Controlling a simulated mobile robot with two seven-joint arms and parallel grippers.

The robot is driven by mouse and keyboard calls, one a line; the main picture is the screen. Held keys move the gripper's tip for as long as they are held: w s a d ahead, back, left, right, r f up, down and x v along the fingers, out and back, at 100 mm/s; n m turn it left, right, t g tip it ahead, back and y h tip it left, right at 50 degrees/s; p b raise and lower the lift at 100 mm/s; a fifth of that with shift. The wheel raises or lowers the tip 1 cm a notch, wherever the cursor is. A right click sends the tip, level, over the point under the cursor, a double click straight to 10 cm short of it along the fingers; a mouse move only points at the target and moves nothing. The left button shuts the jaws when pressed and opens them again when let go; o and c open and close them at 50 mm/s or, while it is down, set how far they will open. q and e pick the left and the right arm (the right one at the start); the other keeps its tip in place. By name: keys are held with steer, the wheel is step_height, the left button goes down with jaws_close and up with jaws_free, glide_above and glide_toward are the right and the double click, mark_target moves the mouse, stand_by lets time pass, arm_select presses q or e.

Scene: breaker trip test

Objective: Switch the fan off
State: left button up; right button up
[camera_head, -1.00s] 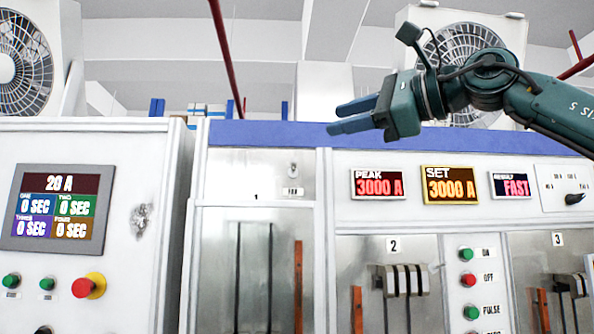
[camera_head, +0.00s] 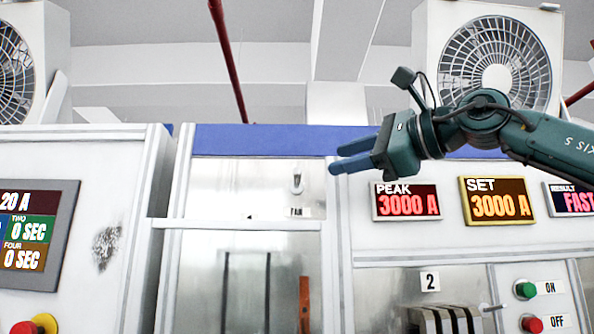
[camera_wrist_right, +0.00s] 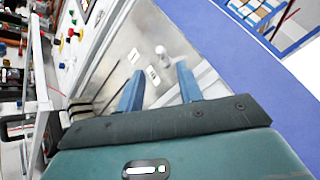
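The fan switch (camera_head: 296,184) is a small pale toggle on the silver panel, above a label that reads FAN. My right gripper (camera_head: 333,159) is to the right of the switch and slightly higher in the head view, with its blue fingers pointing left. In the right wrist view the fingers (camera_wrist_right: 160,68) are spread apart with nothing between them. The switch also shows there (camera_wrist_right: 162,54), just beyond the gap between the fingertips; no contact is visible. A large fan (camera_head: 497,66) is at the upper right, its grille in plain view. My left gripper is not in view.
A blue strip (camera_head: 255,139) runs along the cabinet top. Red displays (camera_head: 407,201) lie below and right of the gripper. A ledge (camera_head: 235,224) crosses below the switch. A control box with an emergency button (camera_head: 42,324) stands at left. A blue-framed opening shows in the wrist view.

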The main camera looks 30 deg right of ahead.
mark_target(299, 171)
steer(key=p+x, duration=0.2)
steer(key=x, duration=0.9)
steer(key=shift+d+p, duration=0.1)
steer(key=shift+p, duration=0.3)
steer(key=shift+c, duration=0.5)
jaws_close()
